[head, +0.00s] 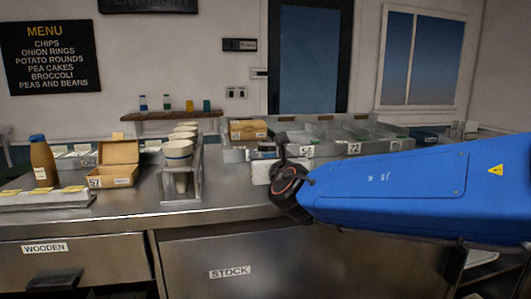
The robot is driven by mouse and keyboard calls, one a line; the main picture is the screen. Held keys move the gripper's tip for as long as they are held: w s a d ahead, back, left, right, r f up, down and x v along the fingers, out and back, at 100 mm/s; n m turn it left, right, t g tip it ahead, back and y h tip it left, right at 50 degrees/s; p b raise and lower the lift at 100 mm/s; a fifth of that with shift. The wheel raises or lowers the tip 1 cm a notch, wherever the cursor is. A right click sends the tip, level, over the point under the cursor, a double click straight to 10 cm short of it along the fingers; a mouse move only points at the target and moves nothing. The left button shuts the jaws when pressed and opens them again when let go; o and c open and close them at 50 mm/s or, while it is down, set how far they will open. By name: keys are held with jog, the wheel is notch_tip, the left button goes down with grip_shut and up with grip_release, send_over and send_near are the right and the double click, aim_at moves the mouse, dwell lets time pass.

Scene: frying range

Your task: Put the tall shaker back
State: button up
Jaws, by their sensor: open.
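I cannot single out the tall shaker for certain. A brown bottle with a blue cap (42,163) stands upright at the left of the steel counter. Several small coloured containers stand on a wooden shelf (150,116) at the back wall, too small to identify. My blue arm reaches in from the right and ends at a dark joint with an orange ring, in front of the counter. My gripper's fingers do not show; the arm hides part of the counter behind it.
An open cardboard box (122,181) and a metal stand with stacked cups (181,195) sit on the counter (130,213). Numbered steel bins (355,149) line the back right. Drawers marked WOODEN and STOCK are below. The counter's front strip is clear between box and stand.

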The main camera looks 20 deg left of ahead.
jog(key=v, duration=0.7)
jog(key=shift+s+d, duration=0.2)
jog(key=shift+s, duration=0.15)
